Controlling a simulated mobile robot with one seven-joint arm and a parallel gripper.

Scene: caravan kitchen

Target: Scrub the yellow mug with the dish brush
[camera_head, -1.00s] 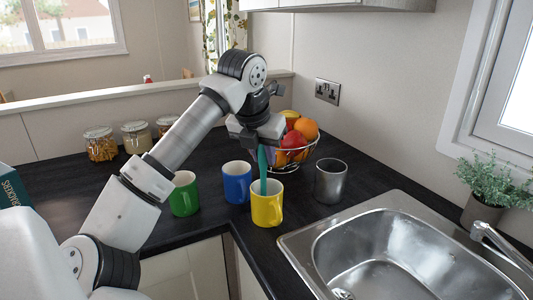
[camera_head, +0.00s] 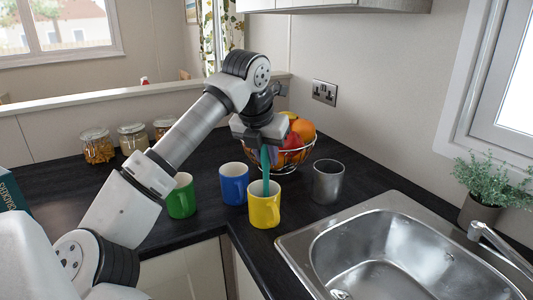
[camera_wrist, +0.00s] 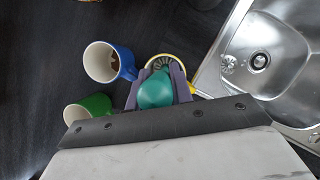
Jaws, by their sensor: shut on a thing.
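The yellow mug (camera_head: 264,210) stands upright on the dark worktop near its inner corner. My gripper (camera_head: 264,146) is above it, shut on the teal dish brush (camera_head: 266,172). The brush points down and its lower end is inside the mug, hidden by the mug's wall in the head view. In the wrist view the brush handle (camera_wrist: 157,92) fills the space between the fingers. I cannot tell whether the bristles touch the mug.
A blue mug (camera_head: 234,184) and a green mug (camera_head: 181,196) stand left of the yellow mug. A grey metal cup (camera_head: 328,182) stands to its right, with a fruit basket (camera_head: 296,155) behind. The steel sink (camera_head: 293,243) is at the right.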

